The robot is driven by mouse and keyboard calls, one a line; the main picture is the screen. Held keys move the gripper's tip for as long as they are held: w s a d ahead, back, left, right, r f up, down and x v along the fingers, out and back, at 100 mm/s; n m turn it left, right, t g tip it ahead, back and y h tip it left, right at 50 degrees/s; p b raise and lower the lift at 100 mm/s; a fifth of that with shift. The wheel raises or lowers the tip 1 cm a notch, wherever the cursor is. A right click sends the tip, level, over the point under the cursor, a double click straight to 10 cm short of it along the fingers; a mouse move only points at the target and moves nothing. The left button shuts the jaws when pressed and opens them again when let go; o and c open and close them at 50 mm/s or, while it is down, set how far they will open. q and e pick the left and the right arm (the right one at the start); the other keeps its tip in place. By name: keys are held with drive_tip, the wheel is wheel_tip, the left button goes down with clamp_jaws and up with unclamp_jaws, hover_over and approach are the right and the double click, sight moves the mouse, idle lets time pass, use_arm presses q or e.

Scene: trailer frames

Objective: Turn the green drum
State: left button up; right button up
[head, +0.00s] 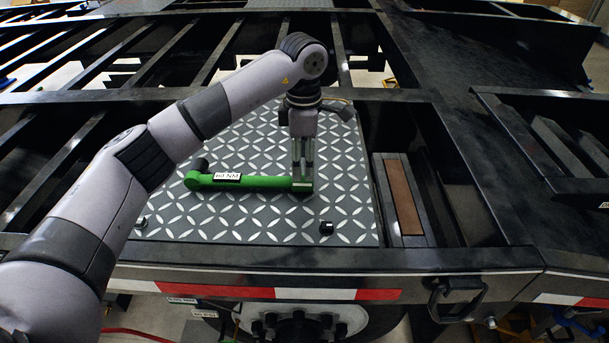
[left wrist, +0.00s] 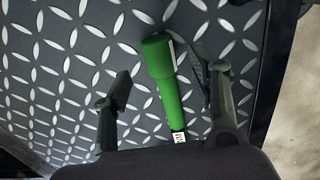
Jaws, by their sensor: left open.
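I see no green drum. A green bar-shaped tool (head: 250,182) with a white "60 NM" label lies on the grey tread plate (head: 270,222) in the head view. Its left end has a dark round head. My left gripper (head: 302,178) points down at the tool's right end, and its fingers hide part of it. In the left wrist view the green handle (left wrist: 163,75) lies between the two spread fingers of my left gripper (left wrist: 162,82). The gripper is open. I cannot tell whether a finger touches the handle. My right gripper is out of view.
Black trailer frame beams (head: 420,100) surround the plate. A slot with a brown strip (head: 403,197) is to the right. A black handle (head: 457,298) and red-white tape (head: 379,294) are on the front edge.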

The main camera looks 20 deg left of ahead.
sight(304, 176)
use_arm(q)
wheel_tip(304, 176, down, 4)
drive_tip(key=shift+f, duration=0.8)
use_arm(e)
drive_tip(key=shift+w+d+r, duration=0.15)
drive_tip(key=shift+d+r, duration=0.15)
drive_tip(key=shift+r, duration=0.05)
use_arm(q)
drive_tip(key=shift+c, duration=0.4)
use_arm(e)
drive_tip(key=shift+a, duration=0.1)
use_arm(q)
drive_tip(key=c, duration=1.1)
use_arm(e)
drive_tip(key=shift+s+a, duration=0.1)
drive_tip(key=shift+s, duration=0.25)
